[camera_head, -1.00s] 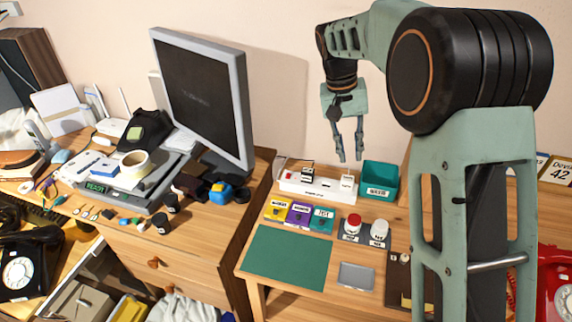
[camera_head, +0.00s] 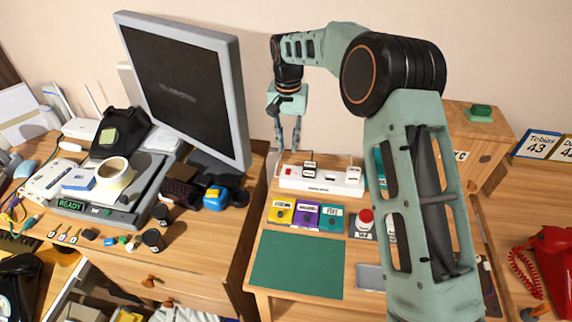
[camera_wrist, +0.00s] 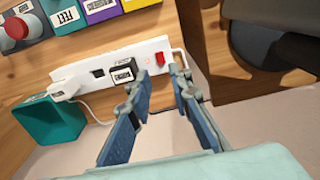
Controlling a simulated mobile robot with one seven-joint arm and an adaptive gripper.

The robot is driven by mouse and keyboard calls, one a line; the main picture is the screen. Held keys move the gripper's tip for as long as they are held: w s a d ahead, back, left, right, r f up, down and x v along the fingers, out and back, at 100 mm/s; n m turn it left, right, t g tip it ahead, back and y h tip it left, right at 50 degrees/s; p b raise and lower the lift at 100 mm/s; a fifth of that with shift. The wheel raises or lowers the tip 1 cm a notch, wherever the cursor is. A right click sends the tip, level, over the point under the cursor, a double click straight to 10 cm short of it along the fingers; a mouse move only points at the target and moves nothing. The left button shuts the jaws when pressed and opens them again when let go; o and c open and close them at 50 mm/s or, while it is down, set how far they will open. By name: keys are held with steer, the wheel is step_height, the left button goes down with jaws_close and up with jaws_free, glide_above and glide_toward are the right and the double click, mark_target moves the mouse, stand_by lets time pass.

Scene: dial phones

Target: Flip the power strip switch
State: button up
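The white power strip (camera_head: 321,180) lies on the small right-hand table near the wall, with plugs in it. In the wrist view the strip (camera_wrist: 126,64) runs across the upper middle, and its small red switch (camera_wrist: 160,58) is at the right end, beside the cord. My gripper (camera_head: 289,148) is open and empty, pointing down over the strip's left end in the head view. In the wrist view the two blue-grey fingers (camera_wrist: 157,79) are apart, with the switch just beyond the gap between their tips. I see no clear contact with the strip.
Yellow, purple and teal labelled boxes (camera_head: 306,215) stand in front of the strip. A red button (camera_head: 366,216) is to their right. The teal bin (camera_wrist: 52,118) stands by the strip's other end. A monitor (camera_head: 190,90) stands left of my gripper. The green mat (camera_head: 297,265) is clear.

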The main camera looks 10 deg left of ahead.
mark_target(287, 173)
step_height(287, 173, down, 10)
steer(key=shift+f, duration=0.2)
stand_by(0.3)
jaws_close()
